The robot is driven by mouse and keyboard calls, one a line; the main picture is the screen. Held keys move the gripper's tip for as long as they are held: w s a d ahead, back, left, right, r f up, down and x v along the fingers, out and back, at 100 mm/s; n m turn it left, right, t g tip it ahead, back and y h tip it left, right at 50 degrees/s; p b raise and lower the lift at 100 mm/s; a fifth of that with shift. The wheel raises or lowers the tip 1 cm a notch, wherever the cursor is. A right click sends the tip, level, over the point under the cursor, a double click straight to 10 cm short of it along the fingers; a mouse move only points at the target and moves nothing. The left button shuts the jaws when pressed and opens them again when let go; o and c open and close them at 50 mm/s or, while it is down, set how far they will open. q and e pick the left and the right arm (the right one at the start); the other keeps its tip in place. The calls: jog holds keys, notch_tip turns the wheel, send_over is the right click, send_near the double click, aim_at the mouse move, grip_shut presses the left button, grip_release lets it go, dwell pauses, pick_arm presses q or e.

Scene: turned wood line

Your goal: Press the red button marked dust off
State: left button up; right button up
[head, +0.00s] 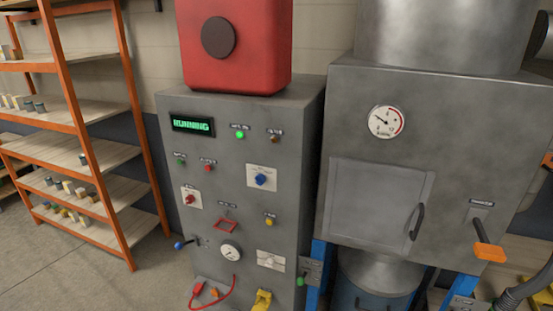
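The grey control cabinet (262,115) stands in the middle of the head view. A small red round button (208,168) with a label above it sits on the upper left of its front, right of a dark green button (180,161). The labels are too small to read, so I cannot confirm which one says dust off. A display (193,124) above them reads RUNNING in green, and a green lamp (240,134) is lit. A red knob or switch (190,199) on a pale plate is lower left. Neither of my grippers is in view.
A red box-shaped housing (262,50) rests on the cabinet. A metal machine (345,120) with a gauge (386,122) and an orange-handled lever (490,252) stands at right. An orange shelf rack (105,180) is at left. Floor (60,270) is clear at lower left.

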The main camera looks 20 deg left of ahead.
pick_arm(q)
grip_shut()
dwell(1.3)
